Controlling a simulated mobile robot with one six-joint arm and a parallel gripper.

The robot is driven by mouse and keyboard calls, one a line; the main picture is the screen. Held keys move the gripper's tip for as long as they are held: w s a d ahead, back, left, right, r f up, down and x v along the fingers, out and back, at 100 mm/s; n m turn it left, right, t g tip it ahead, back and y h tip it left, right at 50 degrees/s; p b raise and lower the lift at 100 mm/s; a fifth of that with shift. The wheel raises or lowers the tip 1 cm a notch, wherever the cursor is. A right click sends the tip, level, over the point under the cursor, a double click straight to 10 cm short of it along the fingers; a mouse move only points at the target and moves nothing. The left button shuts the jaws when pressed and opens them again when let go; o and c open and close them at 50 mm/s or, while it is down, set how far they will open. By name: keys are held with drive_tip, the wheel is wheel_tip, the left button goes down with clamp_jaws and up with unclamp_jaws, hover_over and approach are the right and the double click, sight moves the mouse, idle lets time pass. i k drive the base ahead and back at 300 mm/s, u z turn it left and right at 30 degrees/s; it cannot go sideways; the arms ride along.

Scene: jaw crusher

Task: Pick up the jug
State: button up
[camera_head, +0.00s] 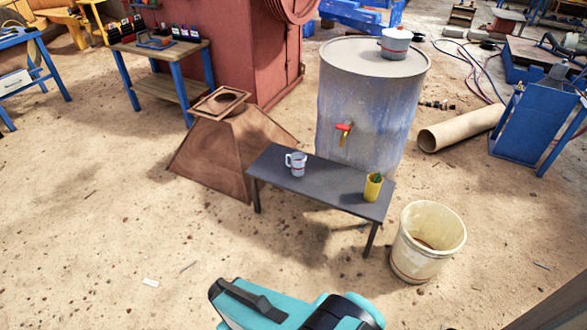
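A small white jug (299,165) with red bands and a handle on its left side stands upright on a low dark bench (330,186). It is near the back left part of the bench top, and nothing touches it. My teal and black arm shows at the bottom edge of the view, well in front of the bench. My gripper's fingers are not in view.
A yellow cup (373,187) with something green in it stands at the bench's right end. A large drum (362,110) with a tap and a lidded white pot (395,42) on top stands behind. A brown hopper (225,150) is left, a pale bucket (427,243) right. Sandy ground in front is mostly clear.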

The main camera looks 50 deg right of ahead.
sight(298, 159)
drive_tip(key=z, duration=0.1)
drive_tip(key=i, duration=0.95)
drive_tip(key=u, duration=0.05)
